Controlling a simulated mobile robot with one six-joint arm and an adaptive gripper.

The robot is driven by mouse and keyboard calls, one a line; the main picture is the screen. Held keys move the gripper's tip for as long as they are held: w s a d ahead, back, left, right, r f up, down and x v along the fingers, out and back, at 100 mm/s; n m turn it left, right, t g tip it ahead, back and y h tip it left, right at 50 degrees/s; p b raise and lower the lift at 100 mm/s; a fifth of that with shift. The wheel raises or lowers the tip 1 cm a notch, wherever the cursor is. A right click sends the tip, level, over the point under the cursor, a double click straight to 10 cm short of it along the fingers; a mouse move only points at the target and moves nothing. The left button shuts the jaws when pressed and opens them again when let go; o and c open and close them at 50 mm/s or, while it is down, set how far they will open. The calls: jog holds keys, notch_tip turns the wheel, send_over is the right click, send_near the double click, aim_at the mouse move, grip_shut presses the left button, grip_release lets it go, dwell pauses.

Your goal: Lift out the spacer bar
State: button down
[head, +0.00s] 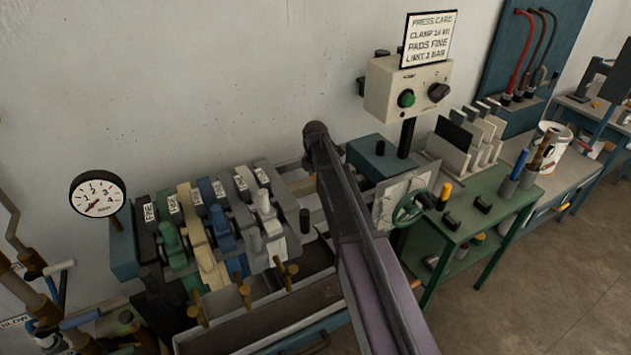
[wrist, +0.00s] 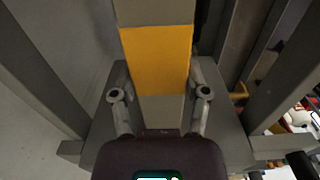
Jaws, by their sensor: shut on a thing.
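In the wrist view, a grey bar with a broad yellow band, the spacer bar (wrist: 155,60), stands between the two fingers of my gripper (wrist: 159,88). The fingers close on it from both sides. Its upper end runs out of the picture and its lower end is hidden by my wrist. A flat grey surface shows behind the fingers. In the head view my arm crosses the middle of the press frame (head: 290,170), and neither my gripper nor the bar can be made out there.
Upright plates in black, green, cream, blue and grey (head: 220,225) stand left of my arm. A dial gauge (head: 97,195) is at far left. A green handwheel (head: 411,207), control box (head: 410,85) and green bench (head: 480,215) are right. Grey rails (wrist: 40,70) flank my gripper.

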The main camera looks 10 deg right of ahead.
jog(key=shift+a+r+p, duration=0.15)
jog(key=shift+r+p, duration=0.5)
jog(key=shift+r, duration=0.2)
jog(key=shift+r, duration=0.1)
